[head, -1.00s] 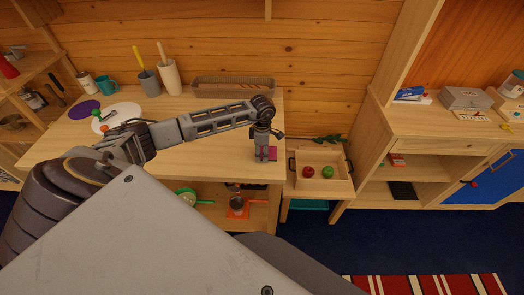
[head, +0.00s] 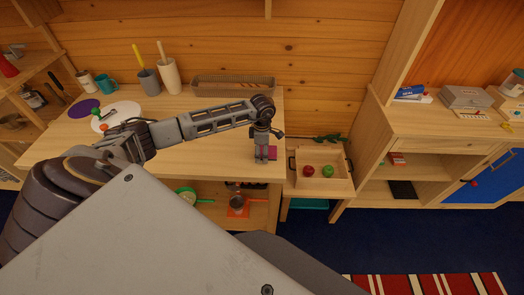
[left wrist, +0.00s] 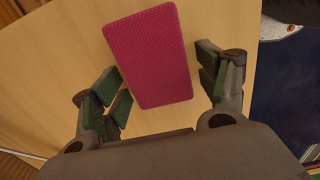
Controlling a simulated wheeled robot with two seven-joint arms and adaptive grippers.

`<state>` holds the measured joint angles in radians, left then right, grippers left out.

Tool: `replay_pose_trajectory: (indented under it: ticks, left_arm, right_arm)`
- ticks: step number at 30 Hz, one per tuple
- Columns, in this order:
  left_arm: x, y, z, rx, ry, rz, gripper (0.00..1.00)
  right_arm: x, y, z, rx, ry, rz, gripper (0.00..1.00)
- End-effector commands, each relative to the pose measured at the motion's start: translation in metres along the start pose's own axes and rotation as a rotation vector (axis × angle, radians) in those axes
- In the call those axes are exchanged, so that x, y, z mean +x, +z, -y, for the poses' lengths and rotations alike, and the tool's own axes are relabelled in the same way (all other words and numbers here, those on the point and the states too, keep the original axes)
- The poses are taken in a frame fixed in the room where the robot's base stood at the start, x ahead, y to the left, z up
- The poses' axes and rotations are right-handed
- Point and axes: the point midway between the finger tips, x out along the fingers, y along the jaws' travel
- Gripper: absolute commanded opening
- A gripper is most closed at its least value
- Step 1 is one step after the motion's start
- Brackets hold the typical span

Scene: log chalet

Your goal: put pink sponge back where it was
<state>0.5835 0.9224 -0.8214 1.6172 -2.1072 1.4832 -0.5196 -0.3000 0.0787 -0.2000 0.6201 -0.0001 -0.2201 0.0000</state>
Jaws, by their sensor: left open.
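The pink sponge (head: 272,153) lies on the wooden table (head: 215,160) near its right front corner. It shows as a flat, textured rectangle in the left wrist view (left wrist: 150,55). My left gripper (head: 263,159) points down over it, with the jaws open. In the left wrist view, the fingers (left wrist: 160,82) stand on either side of the sponge, with gaps between them and its edges. Part of the sponge is hidden behind the gripper in the head view. My right gripper is not in view.
A wire basket (head: 233,86), a grey cup (head: 149,82) and a white holder (head: 168,76) stand along the table's back. A wooden crate (head: 322,185) with red and green fruit stands right of the table. The tabletop around the sponge is clear.

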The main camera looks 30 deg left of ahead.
Motion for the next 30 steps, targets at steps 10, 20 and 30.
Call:
replay_pose_trajectory:
  ticks: [10,20,30]
  left_arm:
    - [-0.019,0.0,-0.001,0.001,0.003,0.002,0.74]
    - [-0.067,0.001,-0.001,0.001,0.003,0.002,0.74]
    - [-0.111,0.0,-0.001,0.0,0.001,0.001,0.74]
  right_arm:
    - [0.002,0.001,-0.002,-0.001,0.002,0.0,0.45]
    - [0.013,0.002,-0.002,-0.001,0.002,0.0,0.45]
    - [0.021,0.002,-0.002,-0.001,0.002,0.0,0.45]
